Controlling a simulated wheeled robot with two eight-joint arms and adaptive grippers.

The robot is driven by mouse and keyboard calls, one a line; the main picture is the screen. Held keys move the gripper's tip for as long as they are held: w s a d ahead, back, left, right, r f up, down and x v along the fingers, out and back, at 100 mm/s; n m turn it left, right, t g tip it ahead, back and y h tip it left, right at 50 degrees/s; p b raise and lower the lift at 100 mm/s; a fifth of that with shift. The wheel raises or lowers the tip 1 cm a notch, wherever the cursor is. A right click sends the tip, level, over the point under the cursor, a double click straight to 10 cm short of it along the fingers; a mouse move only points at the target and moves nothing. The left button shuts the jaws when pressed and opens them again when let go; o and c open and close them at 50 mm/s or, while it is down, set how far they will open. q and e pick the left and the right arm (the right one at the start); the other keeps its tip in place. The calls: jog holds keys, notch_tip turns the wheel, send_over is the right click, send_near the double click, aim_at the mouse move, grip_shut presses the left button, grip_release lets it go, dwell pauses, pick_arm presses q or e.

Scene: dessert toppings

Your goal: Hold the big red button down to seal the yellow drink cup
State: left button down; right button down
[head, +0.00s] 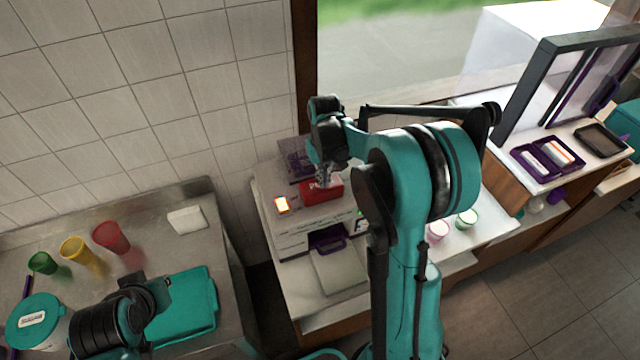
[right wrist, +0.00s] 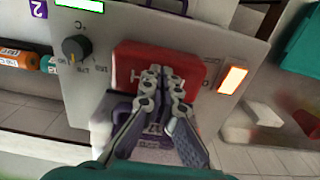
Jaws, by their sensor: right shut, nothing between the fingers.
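The big red button (head: 318,194) is on top of the white sealing machine (head: 290,243). In the right wrist view the red button (right wrist: 198,66) fills the upper middle, with its lettering partly covered. My right gripper (right wrist: 161,72) is shut and empty, its fingertips over the button's face. In the head view my right gripper (head: 323,179) points down at the button; I cannot tell whether it is pressed in. A yellow cup (head: 82,254) stands on the left counter. I cannot see a cup inside the machine. My left gripper (head: 153,294) is low at left, its fingers unclear.
An orange lamp (head: 281,205) is lit beside the button, and a dark knob (right wrist: 74,47) sits on the panel. A green cup (head: 42,263), a red cup (head: 111,237) and a teal tray (head: 187,306) are on the left counter. Pink and green-rimmed cups stand right of my arm.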

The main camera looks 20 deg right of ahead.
aim_at(325, 192)
jog(key=shift+f+b, duration=1.25)
jog(key=shift+f, duration=0.35)
jog(key=shift+r, duration=0.1)
jog(key=shift+s+a+f, duration=0.1)
jog(key=shift+s+f, duration=0.1)
jog(key=shift+f, duration=0.05)
dwell(0.5)
jog(key=shift+s, duration=0.2)
dwell(1.4)
jog(key=shift+s+r, duration=0.2)
jog(key=shift+s, duration=0.2)
jog(key=shift+s+r, duration=0.25)
jog(key=shift+s, duration=0.25)
jog(key=shift+s+r, duration=0.2)
jog(key=shift+s, duration=0.3)
jog(key=shift+r, duration=0.1)
